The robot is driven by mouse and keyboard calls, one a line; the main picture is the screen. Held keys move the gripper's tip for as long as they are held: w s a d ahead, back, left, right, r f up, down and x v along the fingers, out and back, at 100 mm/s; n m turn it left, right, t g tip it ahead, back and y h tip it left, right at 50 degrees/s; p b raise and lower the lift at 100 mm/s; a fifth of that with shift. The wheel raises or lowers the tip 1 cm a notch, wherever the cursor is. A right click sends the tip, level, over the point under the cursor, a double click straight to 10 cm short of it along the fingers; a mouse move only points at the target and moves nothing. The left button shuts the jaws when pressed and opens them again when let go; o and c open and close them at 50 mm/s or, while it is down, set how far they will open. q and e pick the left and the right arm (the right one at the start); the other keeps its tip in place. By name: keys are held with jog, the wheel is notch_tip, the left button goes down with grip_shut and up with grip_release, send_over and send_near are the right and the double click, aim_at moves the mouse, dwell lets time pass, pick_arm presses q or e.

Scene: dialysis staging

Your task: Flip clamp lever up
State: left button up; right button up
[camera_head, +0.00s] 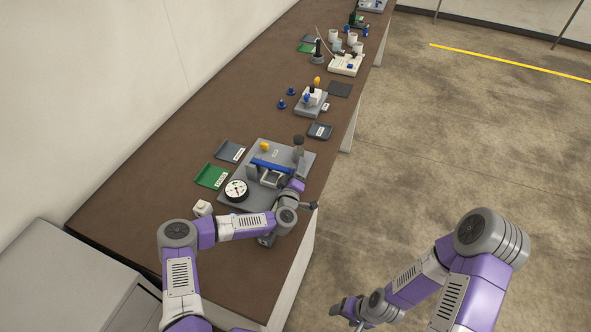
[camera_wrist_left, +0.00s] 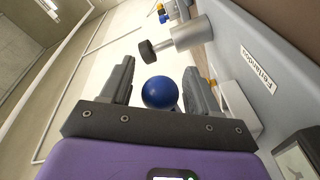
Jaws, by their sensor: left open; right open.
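A grey clamp fixture (camera_head: 308,160) stands on the brown bench, with a blue bar (camera_head: 272,165) across it. In the left wrist view, a blue round end (camera_wrist_left: 159,92) lies between my open left fingers (camera_wrist_left: 165,80), with a gap to each finger visible. I cannot tell for certain whether it is the clamp lever's end. In the head view my left gripper (camera_head: 278,182) is at the fixture, just in front of the blue bar, its fingers partly hidden. A grey post with a dark knob (camera_wrist_left: 190,34) stands beyond the fingers. My right gripper (camera_head: 348,308) is open and empty over the floor.
A round dial (camera_head: 236,190) and yellow knob (camera_head: 264,146) are on the fixture's plate. Green (camera_head: 211,176) and grey (camera_head: 231,151) trays lie left of it. Further fixtures stand farther along the bench.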

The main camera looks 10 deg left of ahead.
pick_arm(q)
jog(key=shift+w, duration=0.15)
jog(key=shift+c, duration=0.4)
grip_shut()
